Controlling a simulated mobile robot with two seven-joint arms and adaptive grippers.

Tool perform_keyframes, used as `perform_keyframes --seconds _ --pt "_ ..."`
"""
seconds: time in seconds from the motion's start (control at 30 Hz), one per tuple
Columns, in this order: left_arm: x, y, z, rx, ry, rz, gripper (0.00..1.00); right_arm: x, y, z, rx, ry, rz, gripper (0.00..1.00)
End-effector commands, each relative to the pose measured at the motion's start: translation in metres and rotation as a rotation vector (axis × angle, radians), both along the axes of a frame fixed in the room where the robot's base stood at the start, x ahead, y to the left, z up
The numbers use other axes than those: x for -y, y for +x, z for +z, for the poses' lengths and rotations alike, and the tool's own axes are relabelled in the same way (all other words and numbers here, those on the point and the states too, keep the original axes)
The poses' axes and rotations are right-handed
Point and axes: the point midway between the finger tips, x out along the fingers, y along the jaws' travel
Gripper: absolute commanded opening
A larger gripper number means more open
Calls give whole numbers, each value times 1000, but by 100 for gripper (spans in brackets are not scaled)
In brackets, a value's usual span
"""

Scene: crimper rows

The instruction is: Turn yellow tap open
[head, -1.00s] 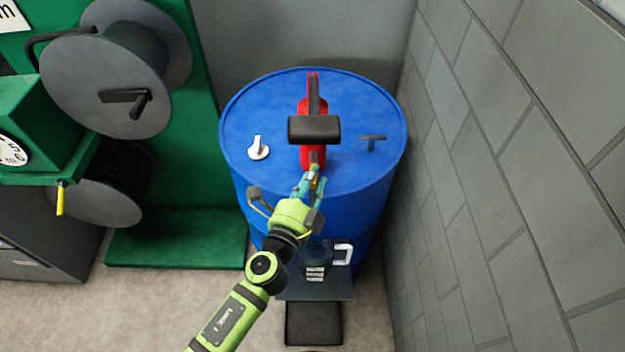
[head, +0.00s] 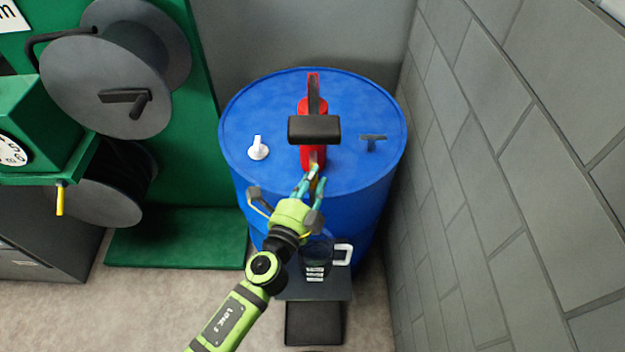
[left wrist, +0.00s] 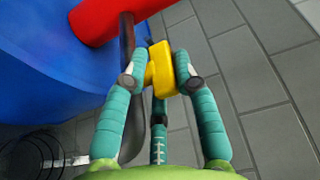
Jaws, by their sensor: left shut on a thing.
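The yellow tap (left wrist: 160,72) shows in the left wrist view, by the grey spout (left wrist: 128,85) of the red pump (left wrist: 98,20). In the head view the red pump (head: 313,150) stands on the blue drum (head: 260,105). My left gripper (head: 313,180) is at the drum's front edge, and its teal fingers are shut on the yellow tap from both sides. In the head view the fingers mostly hide the tap. My right gripper is not in view.
A clear jug (head: 316,257) with a white handle stands on a dark stand (head: 320,290) below my left gripper. A grey block wall (head: 520,180) rises close on the right. Green shelving with reels (head: 105,85) stands at the left.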

Motion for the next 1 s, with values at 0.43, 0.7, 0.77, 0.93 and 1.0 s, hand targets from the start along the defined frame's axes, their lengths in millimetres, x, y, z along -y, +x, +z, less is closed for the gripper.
perform_keyframes --seconds 0.43,0.7,0.77,0.93,1.0 --pt "-3 5 10 21 -1 9 45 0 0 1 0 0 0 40" --pt "-1 3 9 17 -4 2 45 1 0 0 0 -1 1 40" --pt "-1 1 8 14 -5 2 45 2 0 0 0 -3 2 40" --pt "-7 -15 4 8 -4 3 45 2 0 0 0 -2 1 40" --pt "-13 -27 4 7 -3 4 45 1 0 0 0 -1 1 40"
